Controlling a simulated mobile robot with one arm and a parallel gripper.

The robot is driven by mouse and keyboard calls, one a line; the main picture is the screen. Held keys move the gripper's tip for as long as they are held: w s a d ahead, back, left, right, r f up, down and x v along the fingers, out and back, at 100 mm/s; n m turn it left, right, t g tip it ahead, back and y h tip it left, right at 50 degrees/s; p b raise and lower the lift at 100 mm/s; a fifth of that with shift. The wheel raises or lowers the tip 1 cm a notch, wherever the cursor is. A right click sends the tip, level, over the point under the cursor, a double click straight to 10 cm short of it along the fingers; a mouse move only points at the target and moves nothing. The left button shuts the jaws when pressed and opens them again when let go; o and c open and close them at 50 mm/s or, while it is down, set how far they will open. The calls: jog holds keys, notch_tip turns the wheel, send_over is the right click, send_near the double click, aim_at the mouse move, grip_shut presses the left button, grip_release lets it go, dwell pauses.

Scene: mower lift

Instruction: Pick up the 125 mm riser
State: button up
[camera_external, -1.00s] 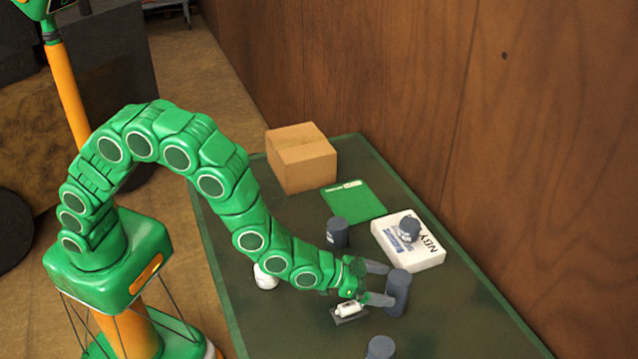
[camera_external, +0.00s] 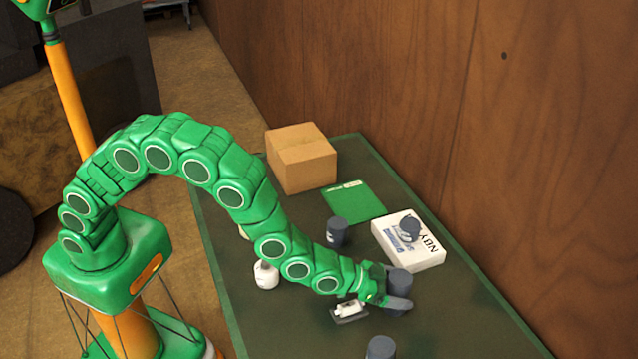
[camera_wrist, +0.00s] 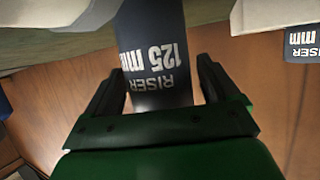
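The 125 mm riser (camera_external: 400,281) is a dark blue-grey cylinder standing upright on the green-edged table. In the wrist view the riser (camera_wrist: 155,40) shows upside down, its white print reading "RISER 125 mm". My gripper (camera_external: 396,290) is low over the table with its fingers on either side of the riser. In the wrist view my gripper (camera_wrist: 160,82) looks open, with the riser between the fingers and a small gap at the right finger. The finger on the far side is mostly hidden in the external view.
A white printed box (camera_external: 424,257) with a dark grey riser (camera_external: 409,229) on it stands close behind. Other dark cylinders stand at left (camera_external: 338,232) and in front (camera_external: 380,348). A white bottle (camera_external: 265,275) and a small tray (camera_external: 349,314) lie near my arm. A cardboard box (camera_external: 301,160) is farther back.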

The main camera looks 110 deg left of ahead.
aim_at(388, 274)
jog(key=c, duration=1.2)
jog(key=shift+o, duration=0.2)
jog(key=shift+r, duration=0.5)
notch_tip(388, 274, up, 2)
jog(key=shift+r, duration=0.2)
jog(key=s+d+r, duration=0.3)
jog(key=s+r, duration=0.6)
jog(key=s, duration=0.4)
jog(key=shift+s+d+r, duration=0.15)
jog(key=shift+s+r, duration=0.1)
jog(key=shift+r, duration=0.1)
